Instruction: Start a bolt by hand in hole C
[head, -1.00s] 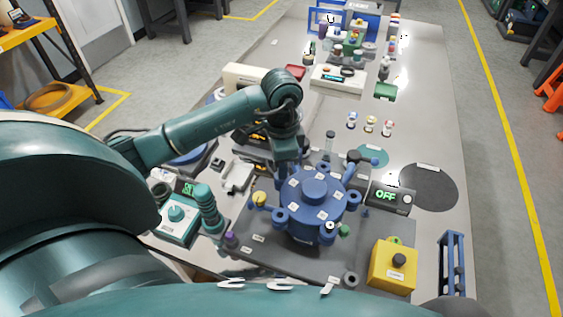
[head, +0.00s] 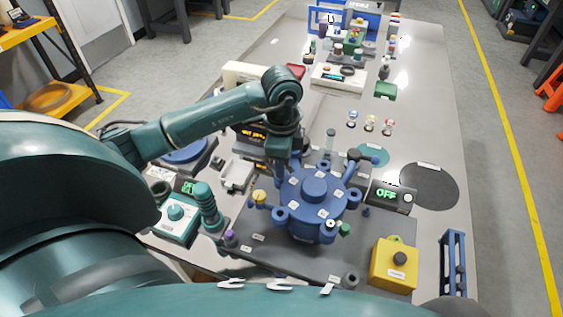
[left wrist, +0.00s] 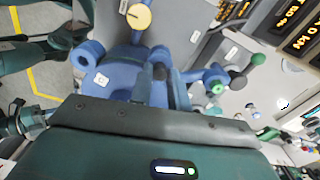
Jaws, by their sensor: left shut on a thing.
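The blue round vessel (head: 311,205) stands on a dark grey base plate (head: 262,258), with lugs around its flange and small white labels too small to read, so I cannot tell which hole is C. My left gripper (head: 282,172) points down at the vessel's far left rim. In the left wrist view the vessel's lug (left wrist: 98,76) shows close ahead. My left gripper (left wrist: 160,90) is shut on a small dark piece (left wrist: 160,72), seemingly a bolt. Its lower end is hidden, so I cannot tell whether it touches a hole. My right gripper is out of view.
A yellow box with a dark button (head: 394,264) and a blue rack (head: 452,262) stand at the right. A teal unit (head: 177,219) stands left. Bare table lies right of the dark disc (head: 429,186).

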